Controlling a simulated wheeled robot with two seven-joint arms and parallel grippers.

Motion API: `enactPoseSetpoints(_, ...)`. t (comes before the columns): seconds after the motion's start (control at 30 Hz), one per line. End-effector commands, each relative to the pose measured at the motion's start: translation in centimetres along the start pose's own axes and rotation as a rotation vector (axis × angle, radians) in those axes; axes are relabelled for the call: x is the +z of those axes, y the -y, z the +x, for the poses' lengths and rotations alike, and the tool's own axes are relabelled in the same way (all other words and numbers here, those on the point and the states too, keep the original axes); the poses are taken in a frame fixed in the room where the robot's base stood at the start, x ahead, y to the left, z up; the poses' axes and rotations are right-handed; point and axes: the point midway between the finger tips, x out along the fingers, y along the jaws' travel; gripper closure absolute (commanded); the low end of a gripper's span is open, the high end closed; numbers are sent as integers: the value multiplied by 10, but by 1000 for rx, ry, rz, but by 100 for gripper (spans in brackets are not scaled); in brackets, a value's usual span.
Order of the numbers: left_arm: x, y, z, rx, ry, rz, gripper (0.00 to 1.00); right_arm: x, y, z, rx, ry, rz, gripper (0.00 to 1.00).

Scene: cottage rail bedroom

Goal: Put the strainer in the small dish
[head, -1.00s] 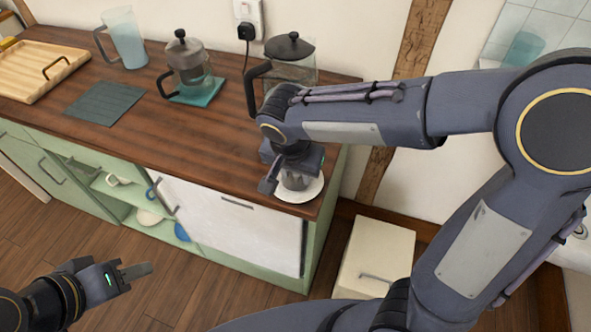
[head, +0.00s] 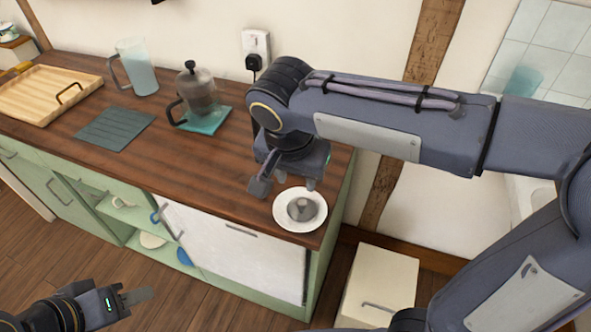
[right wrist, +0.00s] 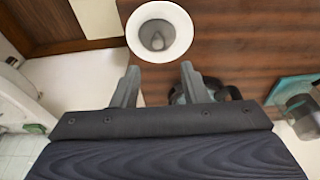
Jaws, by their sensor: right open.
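The strainer (head: 301,209) is a small grey piece resting in the small white dish (head: 320,222) at the counter's right front corner. In the right wrist view the strainer (right wrist: 157,40) lies within the dish (right wrist: 182,18), beyond the fingertips. My right gripper (head: 283,188) is open and empty, above and just behind the dish, apart from the strainer. Its two spread fingers (right wrist: 158,82) show in the right wrist view. My left gripper (head: 138,297) is low at the left, over the floor in front of the cabinet; its finger gap cannot be made out.
On the wooden counter (head: 205,165) stand a French press (head: 197,90) on a teal mat, a frosted pitcher (head: 137,68), a dark mat (head: 114,128) and a wooden tray (head: 45,90). A wall socket (head: 256,50) is behind. A white bin (head: 378,285) stands right of the cabinet.

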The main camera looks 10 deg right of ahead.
Motion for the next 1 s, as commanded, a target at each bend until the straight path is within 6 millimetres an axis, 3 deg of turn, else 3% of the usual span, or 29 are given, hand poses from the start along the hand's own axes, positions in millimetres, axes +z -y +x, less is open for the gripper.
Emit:
enactPoseSetpoints(0.27,0,0,-1,0,0,0,64,0,-4,-9,-5,8,-5,60)
enactPoseSetpoints(0.37,0,0,-1,0,0,0,64,-3,-25,-5,-41,48,-33,60)
enactPoseSetpoints(0.47,0,0,-1,0,0,0,64,-1,-66,4,-132,108,-97,60)
enactPoseSetpoints(0.6,0,0,-1,0,0,0,64,19,-122,19,-316,120,-205,60)
enactPoseSetpoints(0.7,0,0,-1,0,0,0,64,37,-147,28,-424,59,-270,60)
enactPoseSetpoints(0.83,0,0,-1,0,0,0,64,55,-162,38,-499,-42,-328,60)
enactPoseSetpoints(1.0,0,0,-1,0,0,0,64,64,-168,44,-526,-113,-367,60)
